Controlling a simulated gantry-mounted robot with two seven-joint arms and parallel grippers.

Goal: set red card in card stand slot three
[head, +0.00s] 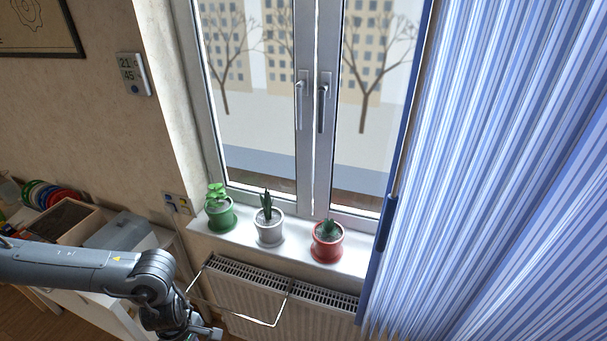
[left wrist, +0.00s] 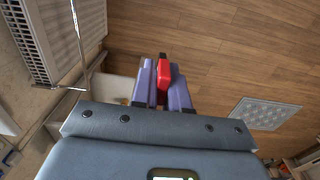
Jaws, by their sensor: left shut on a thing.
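My left gripper (head: 208,333) hangs at the bottom edge of the head view, in front of the radiator. In the left wrist view its purple fingers are shut on the red card (left wrist: 164,73), of which only a small red part shows between and beyond them. Wooden floor lies behind the fingers. The card is too small or hidden to make out in the head view. I cannot make out the card stand or its slots in either view. My right gripper is not in view.
A radiator (head: 240,291) with a thin metal rail (head: 255,320) is below the windowsill (head: 349,261). Three potted plants stand on the sill. A blue striped curtain (head: 500,160) hangs at right. A cluttered table is at left. A pale square (left wrist: 264,113) lies on the floor.

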